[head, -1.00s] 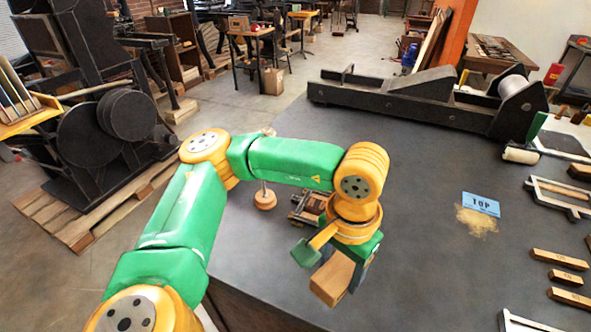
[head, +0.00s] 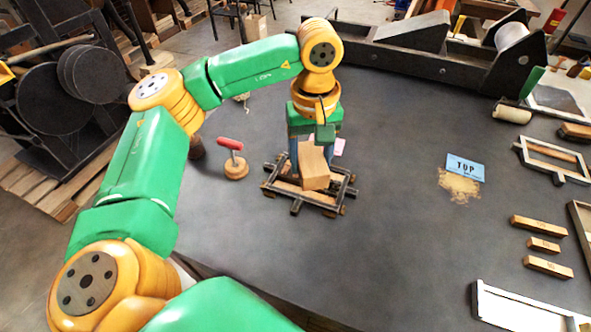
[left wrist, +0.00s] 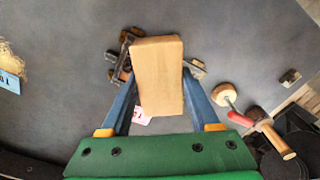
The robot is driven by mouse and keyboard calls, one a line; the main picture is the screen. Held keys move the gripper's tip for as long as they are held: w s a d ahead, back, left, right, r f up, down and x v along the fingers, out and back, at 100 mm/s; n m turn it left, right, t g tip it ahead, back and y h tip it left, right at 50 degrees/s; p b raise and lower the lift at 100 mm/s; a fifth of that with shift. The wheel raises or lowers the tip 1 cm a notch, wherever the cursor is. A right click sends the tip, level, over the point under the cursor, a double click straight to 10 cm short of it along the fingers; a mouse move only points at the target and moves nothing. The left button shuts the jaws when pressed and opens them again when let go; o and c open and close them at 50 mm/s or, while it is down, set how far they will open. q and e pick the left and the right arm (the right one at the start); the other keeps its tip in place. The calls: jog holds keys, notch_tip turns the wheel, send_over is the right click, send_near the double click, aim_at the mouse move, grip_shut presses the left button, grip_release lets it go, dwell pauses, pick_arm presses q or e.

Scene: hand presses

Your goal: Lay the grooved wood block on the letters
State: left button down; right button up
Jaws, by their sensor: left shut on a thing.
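My left gripper (head: 303,150) is shut on a pale wood block (head: 315,172), pointing down over the small dark frame. In the left wrist view the block (left wrist: 158,75) sits between the blue fingers of the gripper (left wrist: 158,90). The dark frame of crossed bars (head: 330,200) lies on the grey table, with wood pieces inside it. The block overlaps the frame in the picture; I cannot tell whether they touch. The block hides much of the frame's middle, and I cannot make out the letters. The block's groove does not show. My right gripper is not in view.
A red-handled tool on a round wooden base (head: 234,162) stands left of the frame. The table between is clear.

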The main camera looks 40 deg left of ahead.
pick_arm(q)
jog(key=w+a+r+n, duration=0.2)
jog(key=a+n, duration=0.8)
jog(key=n, duration=0.5)
jog(key=w+a+r+n, duration=0.1)
jog(key=a+r+n, duration=0.1)
jog(key=a+n, duration=1)
jog(key=d+f+n, duration=0.1)
jog(key=d+f, duration=0.2)
jog(key=d, duration=0.2)
jog(key=d+f, duration=0.3)
jog(key=d, duration=0.2)
jog(key=w+d+f+n+b, duration=0.1)
jog(key=d+f, duration=0.2)
jog(key=d, duration=0.2)
jog(key=shift+w+d+n, duration=0.1)
jog(key=shift+d+n, duration=0.1)
jog(key=shift+n, duration=0.1)
jog(key=f+p, duration=0.1)
jog(key=f, duration=0.1)
jog(key=shift+d+f+p, duration=0.2)
jog(key=shift+f+p, duration=0.15)
jog(key=shift+f, duration=0.45)
